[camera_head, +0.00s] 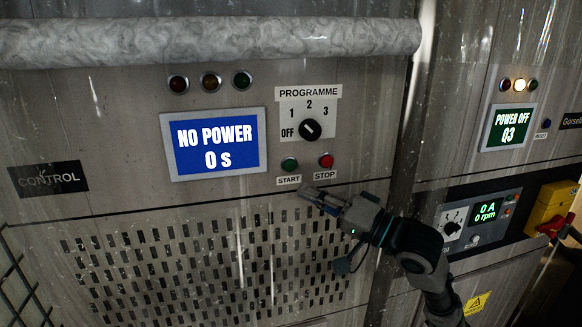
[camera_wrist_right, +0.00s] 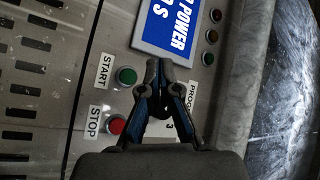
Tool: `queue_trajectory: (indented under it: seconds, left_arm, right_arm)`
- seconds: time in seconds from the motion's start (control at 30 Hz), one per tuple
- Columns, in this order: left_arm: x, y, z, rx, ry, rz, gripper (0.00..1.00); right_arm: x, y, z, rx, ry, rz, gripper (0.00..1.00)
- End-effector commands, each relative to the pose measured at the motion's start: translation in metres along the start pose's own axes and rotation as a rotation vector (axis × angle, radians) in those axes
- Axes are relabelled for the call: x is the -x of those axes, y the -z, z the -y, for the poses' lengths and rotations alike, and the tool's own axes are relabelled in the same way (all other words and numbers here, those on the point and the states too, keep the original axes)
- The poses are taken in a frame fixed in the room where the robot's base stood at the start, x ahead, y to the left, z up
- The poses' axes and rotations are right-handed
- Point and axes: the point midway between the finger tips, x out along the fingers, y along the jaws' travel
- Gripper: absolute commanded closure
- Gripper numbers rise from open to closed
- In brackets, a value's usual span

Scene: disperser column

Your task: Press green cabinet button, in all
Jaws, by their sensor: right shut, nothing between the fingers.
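The green button (camera_head: 289,164) sits on the cabinet front above the START label, and it also shows in the right wrist view (camera_wrist_right: 127,76). The red button (camera_head: 326,161) is to its right, above the STOP label. My right gripper (camera_head: 308,192) is shut and empty, just below the two buttons in the head view. In the right wrist view its fingertips (camera_wrist_right: 158,68) are to the right of the green button. I cannot tell the gap to the panel. The left gripper is not in view.
A blue screen (camera_head: 216,144) reads NO POWER 0 s. The PROGRAMME knob (camera_head: 310,129) is above the buttons and seems turned to OFF. A wrapped pipe (camera_head: 210,41) runs along the top. A second cabinet with a POWER OFF screen (camera_head: 508,127) and a yellow-red switch (camera_head: 551,208) is at right.

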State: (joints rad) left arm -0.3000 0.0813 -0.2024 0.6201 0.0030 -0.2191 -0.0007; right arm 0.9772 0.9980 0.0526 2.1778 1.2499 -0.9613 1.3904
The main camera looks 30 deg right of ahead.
Motion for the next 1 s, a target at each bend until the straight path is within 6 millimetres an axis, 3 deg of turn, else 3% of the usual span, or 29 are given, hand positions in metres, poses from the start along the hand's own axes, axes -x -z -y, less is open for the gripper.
queue_trajectory:
  seconds: [0.6,1.0]
  left_arm:
    - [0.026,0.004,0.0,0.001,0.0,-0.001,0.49]
    - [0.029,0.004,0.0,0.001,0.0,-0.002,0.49]
  right_arm:
    - [-0.052,0.039,-0.036,-0.001,-0.001,0.001,1.0]
    - [-0.059,0.043,-0.043,0.001,0.0,0.0,1.0]
